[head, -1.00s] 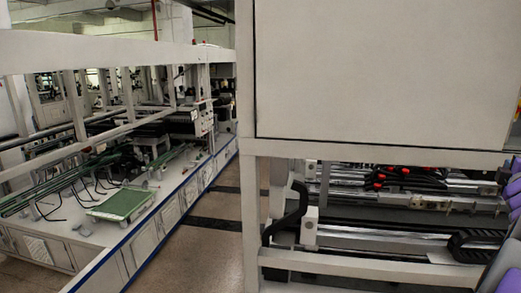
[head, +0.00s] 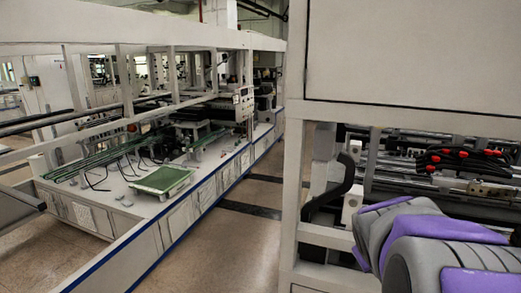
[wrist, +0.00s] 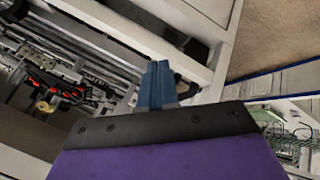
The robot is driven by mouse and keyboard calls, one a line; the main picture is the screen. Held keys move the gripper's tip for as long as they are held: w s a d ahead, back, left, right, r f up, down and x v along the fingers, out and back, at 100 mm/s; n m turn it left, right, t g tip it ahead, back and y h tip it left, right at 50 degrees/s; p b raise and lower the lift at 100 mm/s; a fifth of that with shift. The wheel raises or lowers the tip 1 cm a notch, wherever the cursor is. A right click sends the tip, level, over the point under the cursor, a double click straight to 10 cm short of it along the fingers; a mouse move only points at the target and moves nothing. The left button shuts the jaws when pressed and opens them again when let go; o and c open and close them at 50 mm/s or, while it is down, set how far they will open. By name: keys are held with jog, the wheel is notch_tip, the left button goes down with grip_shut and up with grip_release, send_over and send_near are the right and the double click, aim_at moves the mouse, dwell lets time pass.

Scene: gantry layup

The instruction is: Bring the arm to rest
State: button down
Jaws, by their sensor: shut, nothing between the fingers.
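My gripper (wrist: 158,84) shows in the wrist view as two blue fingers pressed together, with nothing between them. It points at the white frame of the gantry machine (wrist: 160,25), and I cannot tell how far off that frame is. In the head view my purple and grey arm (head: 440,250) is at the lower right, in front of the gantry machine (head: 410,50). The gripper itself is not visible in the head view.
A long white workbench (head: 130,215) with a green board (head: 162,180) stands on the left. A clear floor aisle (head: 235,240) runs between it and the gantry machine. Red-tipped black parts (head: 463,155) lie inside the machine at right.

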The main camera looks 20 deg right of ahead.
jog(key=s+a+f+g+y+b, duration=0.1)
jog(key=s+a+f+y+b, duration=0.15)
jog(key=a+f, duration=0.4)
jog(key=s+a+f+g+y+b, duration=0.1)
jog(key=s+a+f, duration=0.2)
jog(key=a, duration=0.6)
jog(key=s+a+f+g+y+b, duration=0.1)
jog(key=s+a+f+g, duration=0.1)
jog(key=s+a+f, duration=0.2)
jog(key=s+a+f+g+y+b, duration=0.1)
jog(key=s+a+f+g+b, duration=0.1)
jog(key=s+a, duration=0.7)
jog(key=shift+s+f+n, duration=0.4)
jog(key=shift+s+f, duration=0.25)
jog(key=shift+f, duration=0.2)
jog(key=shift+y, duration=0.25)
